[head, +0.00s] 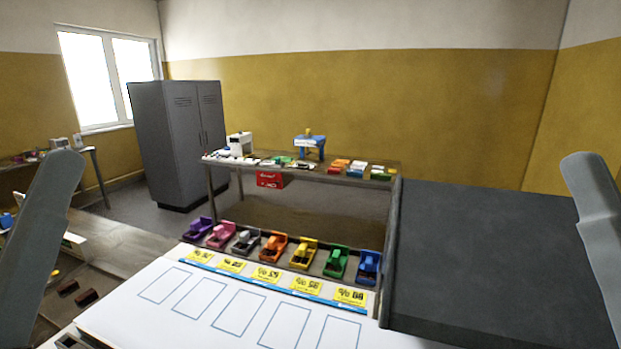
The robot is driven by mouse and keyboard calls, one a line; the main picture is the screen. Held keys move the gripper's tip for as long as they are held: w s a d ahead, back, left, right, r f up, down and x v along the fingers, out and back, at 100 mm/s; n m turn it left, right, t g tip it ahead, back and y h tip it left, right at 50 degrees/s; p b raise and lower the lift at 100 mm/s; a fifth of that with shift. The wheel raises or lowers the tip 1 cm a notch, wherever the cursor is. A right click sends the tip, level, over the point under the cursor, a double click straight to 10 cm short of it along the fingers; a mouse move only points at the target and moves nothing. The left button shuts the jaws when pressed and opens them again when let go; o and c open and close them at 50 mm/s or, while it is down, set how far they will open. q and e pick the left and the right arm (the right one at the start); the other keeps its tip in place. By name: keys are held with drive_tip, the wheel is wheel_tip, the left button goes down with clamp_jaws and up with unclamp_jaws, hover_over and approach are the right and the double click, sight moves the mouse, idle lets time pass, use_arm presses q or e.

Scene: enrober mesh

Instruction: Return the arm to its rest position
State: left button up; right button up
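My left arm (42,235) stands upright at the left edge of the head view, and my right arm (597,225) stands at the right edge. Both are grey links cut off by the frame's lower part and sides. No gripper fingers show on either arm, so I cannot see what they hold. Neither arm touches anything that I can make out.
A white board (215,325) with blue outlined boxes and yellow labels lies in front. Behind it is a row of several coloured scoop-like items (273,246). A dark slab (490,260) fills the right. A cluttered bench (330,174) and a grey locker (172,140) stand farther back.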

wheel_tip(320, 180, up, 31)
drive_tip(key=p, duration=2.7)
drive_tip(key=shift+p, duration=0.4)
drive_tip(key=shift+f, duration=0.1)
